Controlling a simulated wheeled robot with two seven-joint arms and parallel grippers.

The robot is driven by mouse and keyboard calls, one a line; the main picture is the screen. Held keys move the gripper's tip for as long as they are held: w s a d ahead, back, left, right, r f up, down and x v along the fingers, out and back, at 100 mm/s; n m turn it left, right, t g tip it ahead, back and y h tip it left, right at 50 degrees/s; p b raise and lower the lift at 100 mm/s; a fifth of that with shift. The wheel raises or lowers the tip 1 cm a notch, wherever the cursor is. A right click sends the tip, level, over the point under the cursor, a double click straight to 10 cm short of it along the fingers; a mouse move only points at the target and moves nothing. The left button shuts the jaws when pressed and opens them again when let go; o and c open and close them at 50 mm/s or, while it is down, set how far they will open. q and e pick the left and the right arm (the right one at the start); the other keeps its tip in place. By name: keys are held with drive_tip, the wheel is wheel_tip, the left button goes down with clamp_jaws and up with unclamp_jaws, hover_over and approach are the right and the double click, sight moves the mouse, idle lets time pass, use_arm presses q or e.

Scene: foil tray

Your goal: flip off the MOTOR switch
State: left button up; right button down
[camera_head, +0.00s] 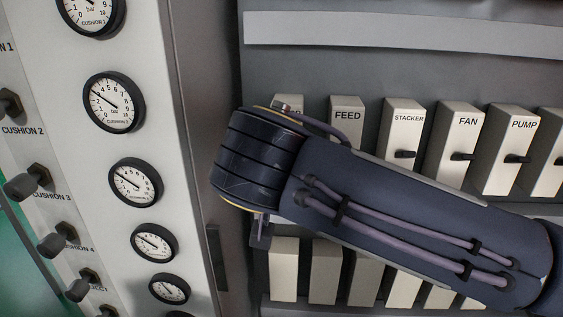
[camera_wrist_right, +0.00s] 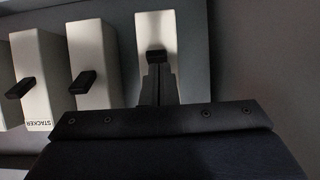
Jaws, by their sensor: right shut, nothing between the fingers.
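No MOTOR label is readable. In the head view my right arm crosses the switch row, and the label of the leftmost upper switch block (camera_head: 292,101) is mostly covered. The right wrist view shows the row upside down: the STACKER block (camera_wrist_right: 36,75), a middle block (camera_wrist_right: 92,60), and an end block (camera_wrist_right: 156,25) with a dark lever (camera_wrist_right: 156,56). My right gripper (camera_wrist_right: 157,72) is shut and empty, its fingertips at or just short of that end lever; contact is unclear. My left gripper is not in view.
The FEED (camera_head: 347,116), STACKER (camera_head: 408,118), FAN (camera_head: 468,121) and PUMP (camera_head: 524,124) blocks run to the right. A lower row of blocks (camera_head: 325,270) sits beneath my arm. A panel with several gauges (camera_head: 114,102) and knobs (camera_head: 28,183) stands at left.

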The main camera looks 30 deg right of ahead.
drive_tip(key=shift+w, duration=0.1)
drive_tip(key=shift+w+d+r, duration=0.3)
drive_tip(key=shift+w+d, duration=0.1)
drive_tip(key=shift+w, duration=0.15)
drive_tip(key=shift+s, duration=0.1)
drive_tip(key=p+v, duration=0.1)
drive_tip(key=v, duration=0.6)
drive_tip(key=shift+s+a+r, duration=0.15)
drive_tip(key=shift+s+r, duration=0.05)
drive_tip(key=shift+s, duration=0.05)
